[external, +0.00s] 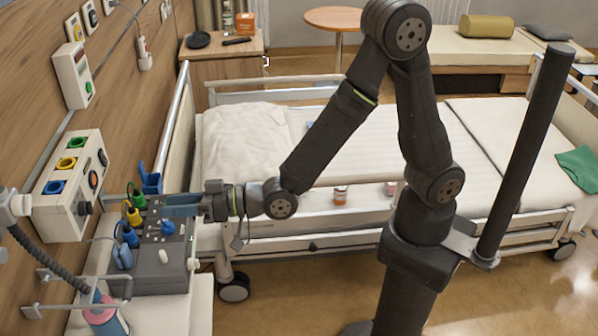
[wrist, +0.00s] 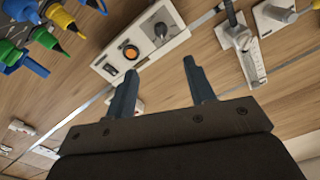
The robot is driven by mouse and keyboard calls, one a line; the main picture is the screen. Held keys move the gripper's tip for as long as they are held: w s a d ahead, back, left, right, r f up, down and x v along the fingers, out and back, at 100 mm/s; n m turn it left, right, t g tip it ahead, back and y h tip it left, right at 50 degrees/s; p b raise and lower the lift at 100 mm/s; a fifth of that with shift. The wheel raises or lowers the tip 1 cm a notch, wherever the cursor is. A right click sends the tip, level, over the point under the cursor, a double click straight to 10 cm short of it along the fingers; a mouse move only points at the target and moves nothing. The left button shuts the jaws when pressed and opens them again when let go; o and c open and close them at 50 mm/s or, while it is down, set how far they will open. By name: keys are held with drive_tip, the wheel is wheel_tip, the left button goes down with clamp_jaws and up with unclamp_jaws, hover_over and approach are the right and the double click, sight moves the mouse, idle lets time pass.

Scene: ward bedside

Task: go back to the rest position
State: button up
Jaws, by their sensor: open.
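My gripper (external: 184,205) is at the left in the external view, above the grey device (external: 165,268) on the bedside surface. Its two fingers (wrist: 163,88) stand apart with nothing between them in the wrist view, so it is open and empty. My arm reaches left from its column across the near side of the bed. A blue knob (external: 167,228) on top of the grey device shows just below the fingers. Whether the fingers touch anything on the device is hard to tell in the external view.
Green, yellow and blue connectors (external: 130,213) stand close to my gripper on the left. A wall panel (external: 72,178) with coloured sockets is farther left. The bed (external: 250,135) and its side rail lie behind my arm. The floor (external: 520,285) at the right is clear.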

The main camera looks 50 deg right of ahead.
sight(92, 211)
drive_tip(key=x, duration=1.7)
drive_tip(key=shift+w+a+f, duration=0.1)
drive_tip(key=shift+w+a, duration=0.1)
drive_tip(key=shift+s, duration=0.1)
drive_tip(key=shift+a, duration=0.1)
drive_tip(key=shift+m, duration=0.8)
drive_tip(key=m, duration=0.7)
drive_tip(key=shift+s+d, duration=0.25)
drive_tip(key=shift+s, duration=0.1)
drive_tip(key=shift+v, duration=2.4)
drive_tip(key=shift+o, duration=0.4)
